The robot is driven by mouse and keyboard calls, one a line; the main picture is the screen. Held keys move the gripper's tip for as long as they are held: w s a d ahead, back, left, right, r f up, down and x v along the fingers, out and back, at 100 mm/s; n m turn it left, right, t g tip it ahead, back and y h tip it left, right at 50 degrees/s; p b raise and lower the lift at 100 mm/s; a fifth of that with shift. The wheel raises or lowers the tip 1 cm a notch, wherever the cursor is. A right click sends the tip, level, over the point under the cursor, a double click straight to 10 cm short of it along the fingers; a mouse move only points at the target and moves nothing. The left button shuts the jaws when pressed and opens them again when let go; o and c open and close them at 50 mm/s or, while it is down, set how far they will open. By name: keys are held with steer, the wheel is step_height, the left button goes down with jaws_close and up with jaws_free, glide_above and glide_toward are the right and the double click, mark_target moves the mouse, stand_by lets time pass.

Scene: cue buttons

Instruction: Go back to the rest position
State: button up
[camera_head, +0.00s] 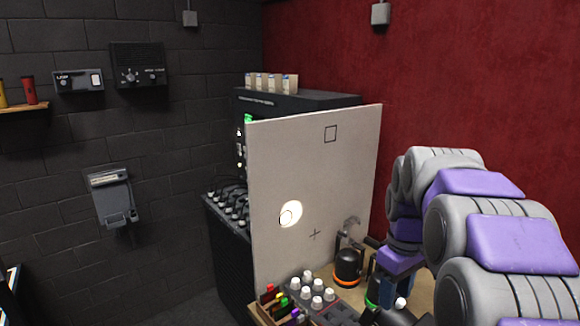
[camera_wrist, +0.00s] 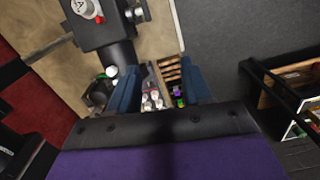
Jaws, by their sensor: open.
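My gripper (camera_wrist: 160,88) is open in the wrist view, with its two blue fingers apart and nothing between them at finger level. It points down above the wooden table (camera_wrist: 40,85). White-topped buttons (camera_wrist: 152,100) and a rack with coloured pieces (camera_wrist: 178,95) show below and between the fingers. In the head view my grey and purple arm reaches in from the right and bends down over the table. The gripper's fingertips are not clear there. A dark device with a round white and red button (camera_wrist: 85,8) marked A stands at the top of the wrist view.
A pale upright panel (camera_head: 330,170) bears a lit spot, a square and a cross. White buttons (camera_head: 313,289), a coloured rack (camera_head: 275,305) and a black, orange-ringed device (camera_head: 348,268) stand before it. A dark cabinet (camera_head: 225,250) is behind. Walls close the back.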

steer(key=s+a+f+m+b, duration=0.2)
steer(key=s+f, duration=0.4)
steer(key=s, duration=0.4)
steer(key=s+a+f+m+b, duration=0.2)
steer(key=s+f, duration=0.4)
steer(key=s, duration=0.4)
steer(key=s+a+f+m+g+b, duration=0.1)
steer(key=s+a+f+m+b, duration=0.1)
steer(key=s+f, duration=0.4)
steer(key=s+a+b, duration=0.1)
steer(key=s+b, duration=0.1)
steer(key=s, duration=0.2)
steer(key=shift+s+a+f, duration=0.25)
steer(key=shift+s+a, duration=0.05)
steer(key=shift+a, duration=0.05)
steer(key=shift+c, duration=0.4)
